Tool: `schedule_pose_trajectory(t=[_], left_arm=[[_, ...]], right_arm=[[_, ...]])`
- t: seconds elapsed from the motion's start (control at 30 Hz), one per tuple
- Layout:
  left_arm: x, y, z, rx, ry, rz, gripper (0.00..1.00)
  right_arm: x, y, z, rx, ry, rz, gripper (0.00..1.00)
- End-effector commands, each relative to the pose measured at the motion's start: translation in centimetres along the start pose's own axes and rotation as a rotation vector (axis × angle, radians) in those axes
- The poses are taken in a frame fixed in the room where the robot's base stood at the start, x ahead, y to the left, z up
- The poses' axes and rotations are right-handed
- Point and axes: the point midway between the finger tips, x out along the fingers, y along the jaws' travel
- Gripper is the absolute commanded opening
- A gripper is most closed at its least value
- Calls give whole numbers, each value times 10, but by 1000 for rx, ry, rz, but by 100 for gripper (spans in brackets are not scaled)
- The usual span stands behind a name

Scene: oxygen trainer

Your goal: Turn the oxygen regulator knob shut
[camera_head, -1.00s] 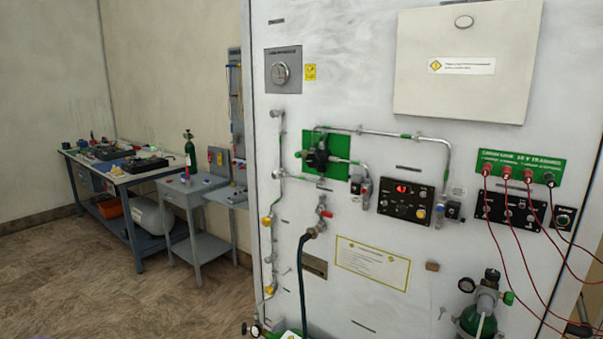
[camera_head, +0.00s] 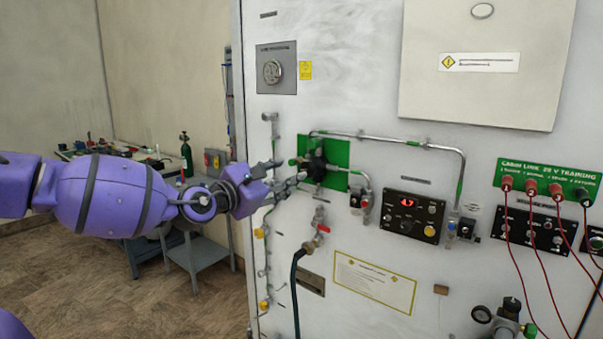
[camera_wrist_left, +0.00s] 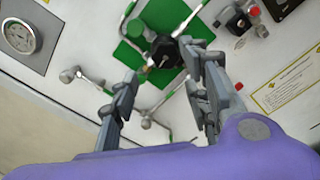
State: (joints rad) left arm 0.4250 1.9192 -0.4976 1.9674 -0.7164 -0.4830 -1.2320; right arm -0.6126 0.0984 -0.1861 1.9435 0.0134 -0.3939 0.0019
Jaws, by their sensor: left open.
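The oxygen regulator (camera_head: 316,160) is a dark body with a knob, mounted on a green plate (camera_head: 337,152) on the white panel. In the left wrist view the black regulator (camera_wrist_left: 165,50) lies ahead, between and beyond the fingertips. My left gripper (camera_head: 287,172) is open, its fingers pointing at the regulator from the left. In the left wrist view the left gripper (camera_wrist_left: 158,72) has its two fingers spread with nothing between them. I cannot tell whether a fingertip touches the regulator. The right gripper is not in view.
Metal pipes (camera_head: 400,143) run along the panel around the regulator. A red-handled valve (camera_head: 321,228) with a dark hose is below it. A control box with red display (camera_head: 412,215) is to the right. A gauge (camera_head: 272,71) sits above left.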

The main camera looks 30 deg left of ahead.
Motion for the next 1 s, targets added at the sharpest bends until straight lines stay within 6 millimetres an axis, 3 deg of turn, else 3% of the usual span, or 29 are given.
schedule_pose_trajectory(t=[0.2, 0.4, 0.6, 0.97, 1.0], left_arm=[[36, -10, -14, -4, 13, -9, 43], [62, -10, -15, -5, 14, -8, 43], [72, -5, -9, -6, 8, -5, 43], [74, -2, -2, -6, 2, -3, 43], [74, -2, -3, -6, 2, -3, 38]], right_arm=[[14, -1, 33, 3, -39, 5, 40], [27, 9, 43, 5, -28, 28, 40], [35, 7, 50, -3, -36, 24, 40], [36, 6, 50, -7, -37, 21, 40], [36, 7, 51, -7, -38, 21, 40]])
